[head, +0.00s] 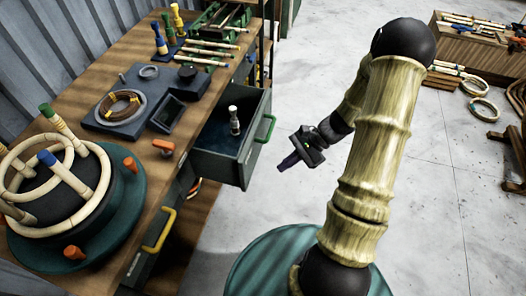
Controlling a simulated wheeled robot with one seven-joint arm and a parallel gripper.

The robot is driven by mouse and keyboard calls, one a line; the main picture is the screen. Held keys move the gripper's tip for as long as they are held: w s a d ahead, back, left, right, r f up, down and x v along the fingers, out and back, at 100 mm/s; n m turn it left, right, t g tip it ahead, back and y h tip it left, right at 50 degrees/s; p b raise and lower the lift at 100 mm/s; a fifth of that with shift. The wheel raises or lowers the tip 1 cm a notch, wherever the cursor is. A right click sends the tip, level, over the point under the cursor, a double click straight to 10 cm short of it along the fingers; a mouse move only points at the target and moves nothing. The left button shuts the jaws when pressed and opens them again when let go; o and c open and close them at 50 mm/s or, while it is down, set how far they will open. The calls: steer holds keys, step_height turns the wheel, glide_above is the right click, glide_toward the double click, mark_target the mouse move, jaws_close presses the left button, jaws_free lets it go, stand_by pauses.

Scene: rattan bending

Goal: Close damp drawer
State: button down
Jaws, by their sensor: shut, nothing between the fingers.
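The open drawer (209,168) sticks out from the right side of the workbench. It is dark grey with a green handle (266,128) on its front. A small pale and dark bottle-like piece (234,121) stands inside it. My gripper (283,167) is shut and empty, out over the floor to the right of the drawer front and below the green handle in the picture. It looks apart from the drawer. Which drawer is the damp one cannot be told from any label here.
The workbench (98,66) holds a round form with bent rattan (58,185), a coil (120,103) and an orange clamp (163,145). A yellow-handled drawer (150,250) sits nearer. Another bench (470,52) stands at the far right.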

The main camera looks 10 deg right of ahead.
mark_target(254, 146)
steer(key=w+d+f+m+t+y+b, duration=0.3)
steer(key=w+d+f+m+t+y, duration=0.2)
steer(key=d+f+m+t, duration=0.3)
steer(key=shift+w+d+f+m+t, duration=0.25)
steer(key=shift+w+f+m+t, duration=0.1)
steer(key=shift+w+m+t, duration=0.65)
steer(key=shift+s, duration=0.15)
steer(key=x, duration=1.4)
steer(key=shift+r, duration=0.15)
steer(key=shift+a, duration=0.1)
